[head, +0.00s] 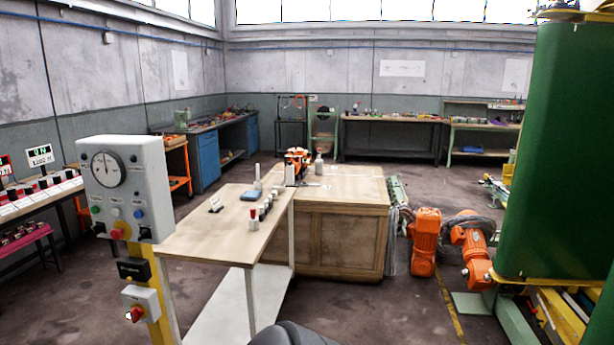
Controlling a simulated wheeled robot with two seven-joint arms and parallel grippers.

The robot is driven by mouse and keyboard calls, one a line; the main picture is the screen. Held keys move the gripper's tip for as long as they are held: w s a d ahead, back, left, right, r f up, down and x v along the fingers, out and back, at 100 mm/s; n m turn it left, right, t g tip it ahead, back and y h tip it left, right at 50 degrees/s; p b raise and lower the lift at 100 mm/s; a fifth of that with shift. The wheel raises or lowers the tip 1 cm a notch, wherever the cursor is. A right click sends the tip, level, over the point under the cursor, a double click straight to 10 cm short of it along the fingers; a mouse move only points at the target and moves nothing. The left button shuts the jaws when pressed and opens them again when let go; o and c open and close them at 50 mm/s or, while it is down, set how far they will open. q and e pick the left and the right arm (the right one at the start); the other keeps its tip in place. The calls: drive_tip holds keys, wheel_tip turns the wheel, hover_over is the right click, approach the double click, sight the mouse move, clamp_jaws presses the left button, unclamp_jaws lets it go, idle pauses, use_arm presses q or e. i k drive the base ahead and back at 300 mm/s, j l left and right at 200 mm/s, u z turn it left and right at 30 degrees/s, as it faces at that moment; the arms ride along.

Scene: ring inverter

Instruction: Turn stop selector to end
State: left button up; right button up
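A grey control box (128,188) stands on a yellow post at the left. It has a round gauge (107,169), small coloured buttons, black selector knobs (145,232) and a red knob (116,233) on a yellow patch low on its face. A small black box (132,269) is below it. Lower on the post, a small grey box (143,302) carries another red knob (135,314). I cannot tell which control is the stop selector, and the knob positions are too small to read. Neither gripper is in view.
A wooden table (222,223) with small items is right of the post, beside a wooden cabinet (335,235). A red-and-black control bench (30,195) is at the far left. Orange robot parts (425,240) and a large green cylinder (560,150) are at the right.

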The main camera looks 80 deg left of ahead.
sight(144, 234)
drive_tip(key=u, duration=3.8)
